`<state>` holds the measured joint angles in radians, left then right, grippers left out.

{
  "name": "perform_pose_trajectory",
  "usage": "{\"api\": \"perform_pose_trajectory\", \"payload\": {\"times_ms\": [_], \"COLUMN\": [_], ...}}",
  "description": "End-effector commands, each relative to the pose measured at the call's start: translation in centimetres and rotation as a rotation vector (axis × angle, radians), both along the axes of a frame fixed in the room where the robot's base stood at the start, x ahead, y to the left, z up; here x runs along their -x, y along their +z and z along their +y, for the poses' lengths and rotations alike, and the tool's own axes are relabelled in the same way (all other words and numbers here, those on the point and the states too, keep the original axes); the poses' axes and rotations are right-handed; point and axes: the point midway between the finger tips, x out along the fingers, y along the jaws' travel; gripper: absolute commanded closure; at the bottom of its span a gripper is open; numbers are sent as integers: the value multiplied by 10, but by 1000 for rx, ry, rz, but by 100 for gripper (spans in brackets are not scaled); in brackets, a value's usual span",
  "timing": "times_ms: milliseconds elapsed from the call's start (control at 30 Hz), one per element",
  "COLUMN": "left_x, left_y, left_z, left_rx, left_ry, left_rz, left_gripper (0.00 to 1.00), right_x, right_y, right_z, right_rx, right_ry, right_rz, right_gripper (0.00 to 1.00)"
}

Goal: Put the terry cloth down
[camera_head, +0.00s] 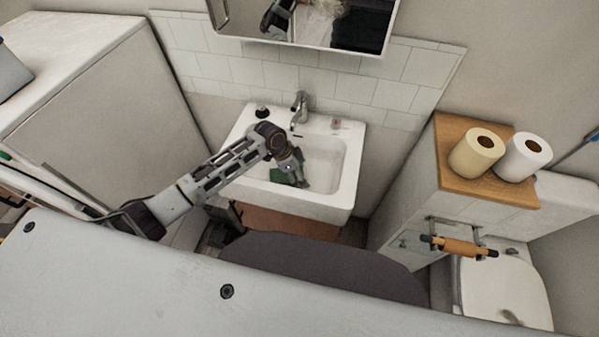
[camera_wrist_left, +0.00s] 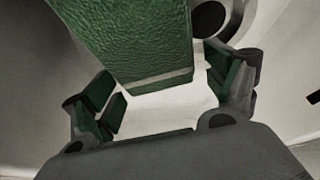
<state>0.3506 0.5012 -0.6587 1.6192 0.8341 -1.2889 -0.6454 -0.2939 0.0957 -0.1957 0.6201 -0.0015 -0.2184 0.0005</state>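A green thing with a rough, grainy surface, which I take to be the terry cloth (camera_head: 278,175), shows in the sink basin, just left of my left gripper (camera_head: 301,180). In the left wrist view the green cloth (camera_wrist_left: 135,40) is large and close, coming down from the top to a straight lower edge. My left gripper's fingers (camera_wrist_left: 165,98) stand apart on either side, with a gap between the cloth and the right-hand finger. Contact with the left-hand finger cannot be told. My right gripper is not in view.
The white sink (camera_head: 345,178) has a faucet (camera_head: 300,108) at its back. A mirror cabinet (camera_head: 310,20) hangs above. At right, a wooden-topped cabinet (camera_head: 450,165) bears two paper rolls (camera_head: 477,152), beside a toilet (camera_head: 500,290). A tall white unit (camera_head: 100,110) stands at left.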

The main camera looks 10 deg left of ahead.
Motion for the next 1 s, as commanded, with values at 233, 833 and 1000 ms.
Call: {"api": "perform_pose_trajectory", "payload": {"times_ms": [233,833,1000], "left_x": [0,5,9], "left_y": [0,44,67], "left_z": [0,16,25], "left_rx": [0,-1,-1], "left_ry": [0,0,0], "left_rz": [0,-2,-2], "left_gripper": [12,12,12], "right_x": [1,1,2], "right_y": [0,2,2], "right_z": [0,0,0], "right_rx": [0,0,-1], "right_ry": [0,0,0], "right_rz": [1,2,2], "right_gripper": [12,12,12]}}
